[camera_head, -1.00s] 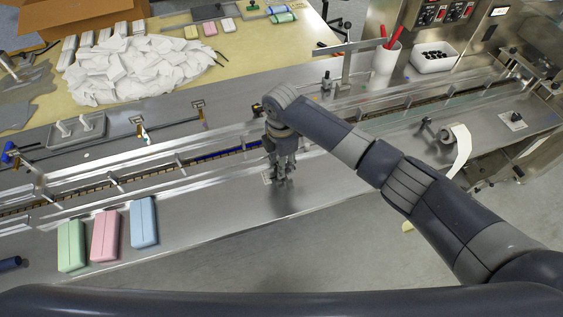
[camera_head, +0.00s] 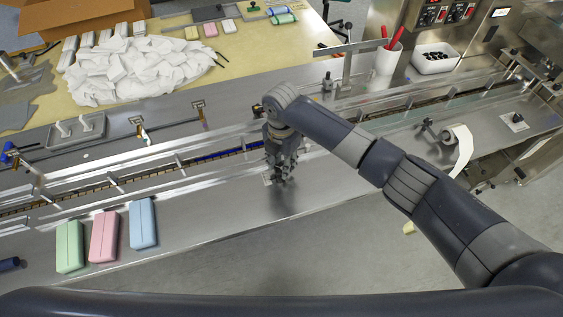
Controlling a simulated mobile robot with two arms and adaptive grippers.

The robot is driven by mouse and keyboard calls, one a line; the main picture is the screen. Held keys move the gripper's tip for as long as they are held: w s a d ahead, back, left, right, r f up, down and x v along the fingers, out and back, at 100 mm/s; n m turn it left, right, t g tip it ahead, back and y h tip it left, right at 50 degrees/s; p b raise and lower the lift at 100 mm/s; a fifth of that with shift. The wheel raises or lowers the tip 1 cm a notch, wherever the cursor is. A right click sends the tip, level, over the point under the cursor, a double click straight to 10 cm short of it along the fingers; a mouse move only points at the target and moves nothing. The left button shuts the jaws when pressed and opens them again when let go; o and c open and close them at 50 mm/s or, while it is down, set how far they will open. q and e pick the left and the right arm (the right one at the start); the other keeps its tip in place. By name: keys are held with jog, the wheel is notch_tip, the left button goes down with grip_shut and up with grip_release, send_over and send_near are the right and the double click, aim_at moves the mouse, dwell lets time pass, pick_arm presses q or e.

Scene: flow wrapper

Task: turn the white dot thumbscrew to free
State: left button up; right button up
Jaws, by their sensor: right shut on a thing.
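My right gripper (camera_head: 281,178) points down at the steel deck in front of the conveyor, near the middle of the view. Its fingers are closed low over a small pale plate (camera_head: 267,179) on the deck. It is shut on the white dot thumbscrew, which the fingers hide; neither its dot nor its angle can be made out. My left gripper is not in view.
The conveyor channel (camera_head: 200,160) with its rails runs behind the gripper. Green (camera_head: 69,246), pink (camera_head: 104,236) and blue (camera_head: 143,223) packs lie at left on the deck. A black knob (camera_head: 517,118) sits at right. The deck's front middle is clear.

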jog(key=shift+w, duration=0.1)
jog(key=o, duration=1.1)
jog(key=shift+c, duration=0.2)
jog(key=shift+r, duration=0.15)
notch_tip(320, 180, up, 12)
jog(key=shift+f, duration=0.2)
